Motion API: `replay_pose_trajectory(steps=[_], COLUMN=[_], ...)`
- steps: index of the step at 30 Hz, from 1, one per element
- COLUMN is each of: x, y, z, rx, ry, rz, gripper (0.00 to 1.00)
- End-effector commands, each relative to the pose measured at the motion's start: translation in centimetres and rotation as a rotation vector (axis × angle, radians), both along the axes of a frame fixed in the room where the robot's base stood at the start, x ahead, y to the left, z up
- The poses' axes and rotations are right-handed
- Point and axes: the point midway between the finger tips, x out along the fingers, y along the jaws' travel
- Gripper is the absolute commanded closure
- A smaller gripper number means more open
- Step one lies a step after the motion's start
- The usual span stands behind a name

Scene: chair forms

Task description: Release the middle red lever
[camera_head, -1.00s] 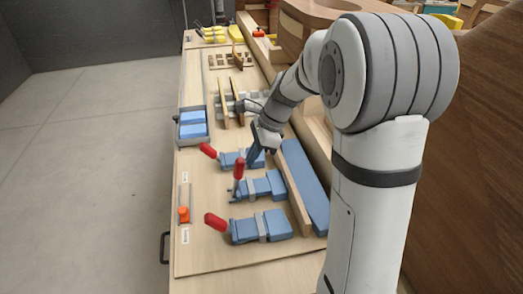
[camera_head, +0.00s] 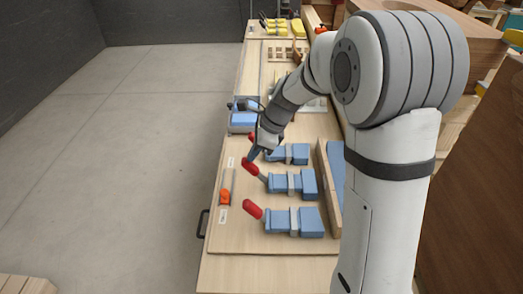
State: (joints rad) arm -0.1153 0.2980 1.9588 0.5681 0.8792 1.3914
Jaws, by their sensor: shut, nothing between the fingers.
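Three toggle clamps with blue blocks and red levers stand in a row on the wooden bench. The middle red lever (camera_head: 250,166) leans out to the left, tilted much like the near red lever (camera_head: 253,209). The middle clamp's blue block (camera_head: 293,183) lies to its right. My gripper (camera_head: 251,157) is shut and empty, pointing down just behind the middle lever's tip; I cannot tell whether they touch. The far clamp (camera_head: 288,153) shows its blue block, but my gripper mostly hides its red lever.
An orange slider knob (camera_head: 225,197) sits in a track at the bench's left. A blue-filled tray (camera_head: 243,120) lies beyond my gripper. A wooden rail (camera_head: 329,190) runs right of the clamps. The floor (camera_head: 140,170) left of the bench is clear.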

Motion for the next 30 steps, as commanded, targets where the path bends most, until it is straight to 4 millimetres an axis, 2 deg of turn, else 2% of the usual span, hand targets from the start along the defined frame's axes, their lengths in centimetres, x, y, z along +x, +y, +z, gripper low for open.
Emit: replay_pose_trajectory(steps=[1, 7, 21, 26, 30], x=[-0.1, -0.1, -0.2, -0.4, -0.4], y=[0.6, 1.1, 0.9, -0.3, -2.8], z=[-0.3, -0.6, -0.8, 0.2, 2.2], rx=[0.004, 0.006, 0.007, 0.009, 0.011], ry=[0.004, 0.006, 0.013, 0.012, 0.002], rz=[0.003, 0.004, 0.004, 0.002, -0.002], gripper=[1.0, 1.0, 1.0, 1.0, 1.0])
